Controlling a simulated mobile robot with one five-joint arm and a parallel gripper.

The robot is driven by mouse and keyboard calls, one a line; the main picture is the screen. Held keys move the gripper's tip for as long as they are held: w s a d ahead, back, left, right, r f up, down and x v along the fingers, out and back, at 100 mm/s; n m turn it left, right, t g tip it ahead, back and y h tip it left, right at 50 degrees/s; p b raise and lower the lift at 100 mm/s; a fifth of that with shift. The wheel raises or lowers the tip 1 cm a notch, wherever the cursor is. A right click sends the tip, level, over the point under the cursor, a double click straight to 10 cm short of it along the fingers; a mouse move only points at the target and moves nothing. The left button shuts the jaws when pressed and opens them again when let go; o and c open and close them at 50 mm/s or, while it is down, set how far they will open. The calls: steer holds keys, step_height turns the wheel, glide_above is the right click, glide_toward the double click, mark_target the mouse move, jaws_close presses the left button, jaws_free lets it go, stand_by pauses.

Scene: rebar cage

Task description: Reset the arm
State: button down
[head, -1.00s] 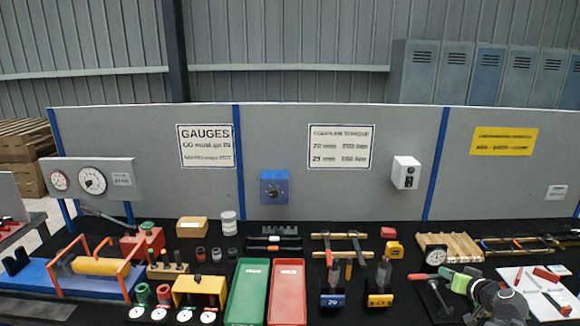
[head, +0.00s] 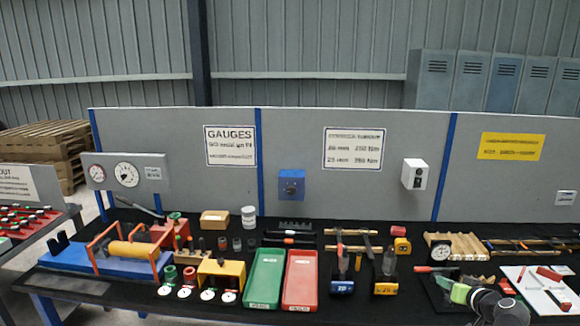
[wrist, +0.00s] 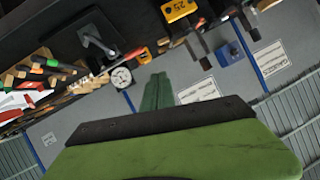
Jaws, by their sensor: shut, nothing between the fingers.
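My gripper (head: 459,293) is at the lower right of the head view, a green end on a dark arm joint, over the right part of the black bench. In the wrist view the green fingers (wrist: 157,92) stand together with nothing between them, beyond a dark band and a wide green housing. The wrist picture is tilted, with the bench along the top left and the grey panel below it. The fingers touch nothing that I can see.
Green (head: 265,277) and red (head: 300,280) trays lie mid-bench. A second table (head: 30,225) stands left, with a floor gap between.

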steer(key=w+a+f+n+g+y, duration=0.1)
steer(key=w+a+n+y, duration=0.1)
steer(key=a, duration=0.7)
steer(key=w+a+f+n+g+y, duration=0.1)
steer(key=w+a+n, duration=0.15)
steer(key=a, duration=0.55)
steer(key=s+a+f+n+g+y, duration=0.1)
steer(key=a+f+g, duration=0.15)
steer(key=a, duration=0.55)
steer(key=s+a+f+n+g, duration=0.1)
steer(key=a+f+g, duration=0.15)
steer(key=a, duration=0.65)
steer(key=s+a+f+g+h, duration=0.2)
steer(key=s+a+f+g, duration=0.15)
steer(key=s+f, duration=0.2)
steer(key=s+d+f+m+g+h, duration=0.1)
steer(key=s+d+m+g+h, duration=0.1)
steer(key=s, duration=0.5)
steer(key=d+m+h, duration=0.1)
steer(key=d+m, duration=0.1)
steer(key=d, duration=0.1)
steer(key=shift+d+f+g, duration=0.15)
steer(key=shift+d+g, duration=0.1)
steer(key=shift+g, duration=0.1)
steer(key=shift+s, duration=0.1)
